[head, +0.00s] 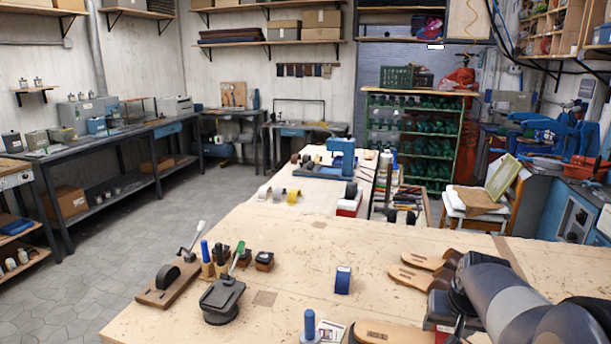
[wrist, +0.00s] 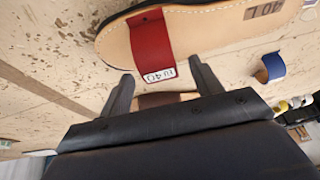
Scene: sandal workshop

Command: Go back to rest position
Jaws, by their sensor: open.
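In the wrist view my gripper (wrist: 160,69) is open, with its two dark fingers apart. Just beyond the fingertips a tan sandal sole (wrist: 205,32) stamped "40 L" lies on the wooden workbench. A red strap (wrist: 150,40) with a white "EU 40" label crosses the sole, its labelled end in front of the gap between the fingers. Nothing is visibly held. In the head view my arm covers the lower right of the bench, and my gripper's fingers cannot be made out there. A tan sole (head: 392,334) shows at the bottom edge.
A blue curved strap (head: 343,280) stands alone on the bench. More soles (head: 424,261) lie beside my arm. A blue-handled tool (head: 310,325) stands at the front.

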